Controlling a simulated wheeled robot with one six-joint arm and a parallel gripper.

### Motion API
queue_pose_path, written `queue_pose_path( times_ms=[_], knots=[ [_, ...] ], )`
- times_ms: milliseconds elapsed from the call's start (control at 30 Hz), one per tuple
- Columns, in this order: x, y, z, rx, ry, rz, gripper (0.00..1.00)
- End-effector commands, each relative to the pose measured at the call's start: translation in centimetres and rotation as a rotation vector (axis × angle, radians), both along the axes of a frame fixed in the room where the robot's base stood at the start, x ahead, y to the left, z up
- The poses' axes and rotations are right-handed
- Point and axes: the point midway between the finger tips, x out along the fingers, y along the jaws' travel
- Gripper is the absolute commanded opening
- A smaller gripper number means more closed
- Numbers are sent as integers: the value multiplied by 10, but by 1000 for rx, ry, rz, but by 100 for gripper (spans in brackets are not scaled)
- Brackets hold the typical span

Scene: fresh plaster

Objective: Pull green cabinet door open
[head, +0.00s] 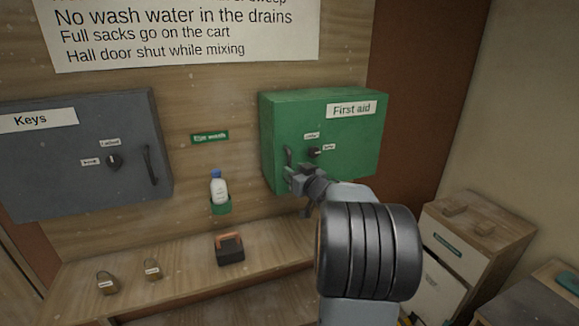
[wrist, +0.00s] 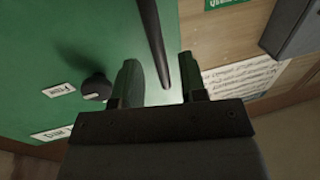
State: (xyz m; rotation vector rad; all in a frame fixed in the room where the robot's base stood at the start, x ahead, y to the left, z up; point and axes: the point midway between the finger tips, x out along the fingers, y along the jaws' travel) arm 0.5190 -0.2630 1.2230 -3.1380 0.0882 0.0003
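The green cabinet (head: 345,155) labelled "First aid" hangs on the wood wall, and its door looks closed. Its dark upright handle (head: 288,158) is at the door's left side, and a dark knob (head: 314,152) with small labels sits to the right of it. My gripper (head: 293,176) is at the lower part of the handle, hiding some of it. In the wrist view my gripper (wrist: 162,80) is open, and the end of the handle (wrist: 157,45) shows between its two fingers. I cannot tell whether either finger touches it. The knob also shows in the wrist view (wrist: 97,88), left of the fingers.
A grey "Keys" cabinet (head: 75,150) hangs at the left. An eye wash bottle (head: 218,188) sits in a green holder beside the green cabinet. Padlocks (head: 107,283) and a dark orange-handled item (head: 230,250) stand on the shelf below. A white-fronted cabinet (head: 470,245) stands right.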

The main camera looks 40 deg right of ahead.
Motion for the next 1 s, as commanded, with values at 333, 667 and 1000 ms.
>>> queue_pose_path(
  times_ms=[333,667,1000],
  knots=[
    [29,-2,0,0,-1,-1,39],
    [30,-2,0,0,0,-1,39],
    [30,-2,0,0,0,-1,6]
  ],
)
